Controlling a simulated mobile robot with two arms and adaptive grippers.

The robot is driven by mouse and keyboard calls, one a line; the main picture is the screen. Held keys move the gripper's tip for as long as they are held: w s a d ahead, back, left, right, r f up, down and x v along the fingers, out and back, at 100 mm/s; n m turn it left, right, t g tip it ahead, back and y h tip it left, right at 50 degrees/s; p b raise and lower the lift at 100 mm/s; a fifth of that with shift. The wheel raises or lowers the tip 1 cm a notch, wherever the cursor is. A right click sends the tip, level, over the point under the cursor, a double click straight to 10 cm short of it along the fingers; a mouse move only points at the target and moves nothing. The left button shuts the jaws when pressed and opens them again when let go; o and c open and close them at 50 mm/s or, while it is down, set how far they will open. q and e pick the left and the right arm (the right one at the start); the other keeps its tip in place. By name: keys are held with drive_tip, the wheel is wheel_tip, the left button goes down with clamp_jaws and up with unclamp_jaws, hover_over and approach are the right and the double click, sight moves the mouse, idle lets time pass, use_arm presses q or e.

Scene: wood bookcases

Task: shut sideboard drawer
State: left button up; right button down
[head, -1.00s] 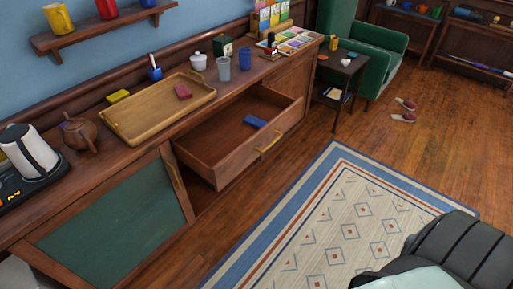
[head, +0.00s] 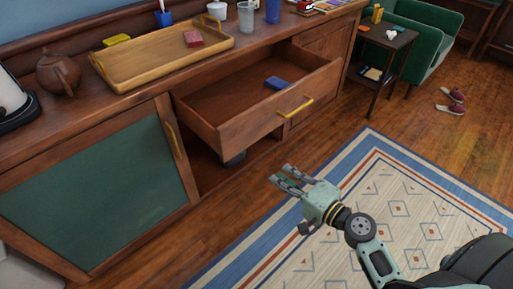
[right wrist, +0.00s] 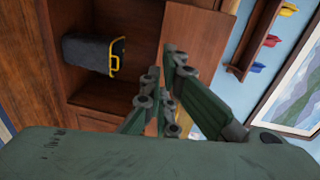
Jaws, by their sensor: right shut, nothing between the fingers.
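The wooden sideboard (head: 75,110) stands along the wall. Its drawer (head: 240,133) is pulled well out, with a yellow handle (head: 295,106) on its front and a blue item (head: 277,83) lying inside. My right gripper (head: 283,178) is in front of and below the drawer, over the floor near the rug, apart from the drawer front. Its fingers are shut and empty; they also show in the right wrist view (right wrist: 165,78), before the sideboard's woodwork. My left gripper is not in view.
A dark item with a yellow edge (right wrist: 93,54) sits inside the sideboard. A tray (head: 150,75), teapot (head: 60,73) and cups stand on top. The green-panelled door (head: 95,185) is left of the drawer. A small side table (head: 390,40) stands to the right.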

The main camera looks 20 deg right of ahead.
drive_tip(key=t+y, duration=0.1)
approach(243, 134)
drive_tip(key=p+x, duration=0.2)
drive_tip(key=x, duration=0.4)
drive_tip(key=shift+w, duration=0.1)
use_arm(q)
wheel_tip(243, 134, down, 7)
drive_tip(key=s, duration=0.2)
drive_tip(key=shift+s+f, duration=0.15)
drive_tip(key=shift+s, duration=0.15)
use_arm(e)
drive_tip(key=shift+w+a, duration=0.2)
drive_tip(key=shift+w, duration=0.2)
